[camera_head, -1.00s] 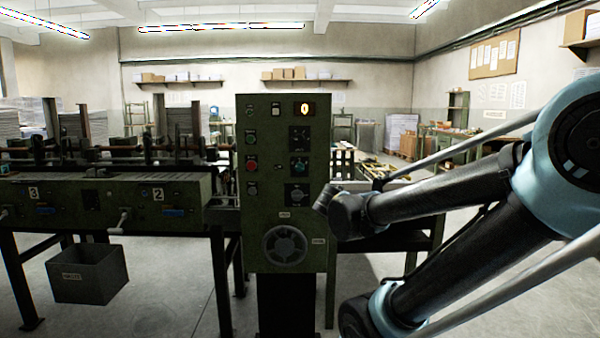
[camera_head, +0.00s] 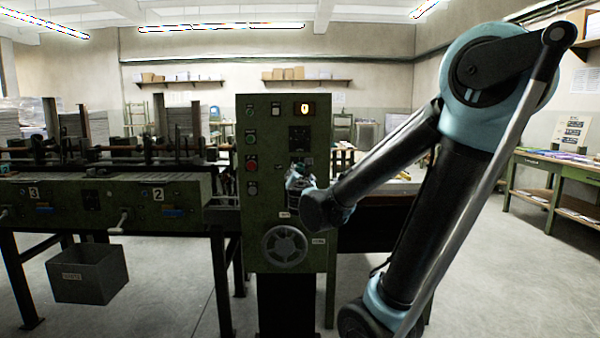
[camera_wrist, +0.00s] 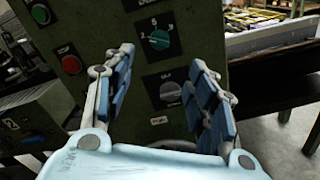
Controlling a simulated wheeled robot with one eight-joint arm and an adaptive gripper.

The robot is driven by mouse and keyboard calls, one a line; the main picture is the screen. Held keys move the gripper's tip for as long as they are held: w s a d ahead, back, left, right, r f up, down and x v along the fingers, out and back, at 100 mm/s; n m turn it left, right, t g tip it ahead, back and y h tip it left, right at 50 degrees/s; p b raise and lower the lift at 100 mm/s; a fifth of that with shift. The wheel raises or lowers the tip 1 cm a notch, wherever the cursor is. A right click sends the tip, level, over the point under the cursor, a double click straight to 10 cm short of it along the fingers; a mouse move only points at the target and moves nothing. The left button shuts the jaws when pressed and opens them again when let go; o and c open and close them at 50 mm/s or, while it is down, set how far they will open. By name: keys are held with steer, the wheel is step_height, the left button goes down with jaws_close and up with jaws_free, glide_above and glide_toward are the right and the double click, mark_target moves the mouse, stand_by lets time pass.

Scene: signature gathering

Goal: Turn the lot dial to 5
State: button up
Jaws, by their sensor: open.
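A dark green control panel (camera_head: 262,220) stands in the middle of the head view. In the wrist view, a teal dial (camera_wrist: 158,40) on a black plate has a 5 above it and marks to either side; its pointer setting is too small to read surely. A grey knob (camera_wrist: 171,91) on another black plate sits below it. I cannot read which is labelled lot. My gripper (camera_wrist: 162,58) is open and empty, its fingers either side of these controls, seemingly apart from them.
A table (camera_wrist: 262,70) extends right of the panel.

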mark_target(300, 168)
steer(key=w, duration=1.3)
steer(key=shift+w+d, duration=0.25)
steer(key=shift+w, duration=0.15)
steer(key=c, duration=1.1)
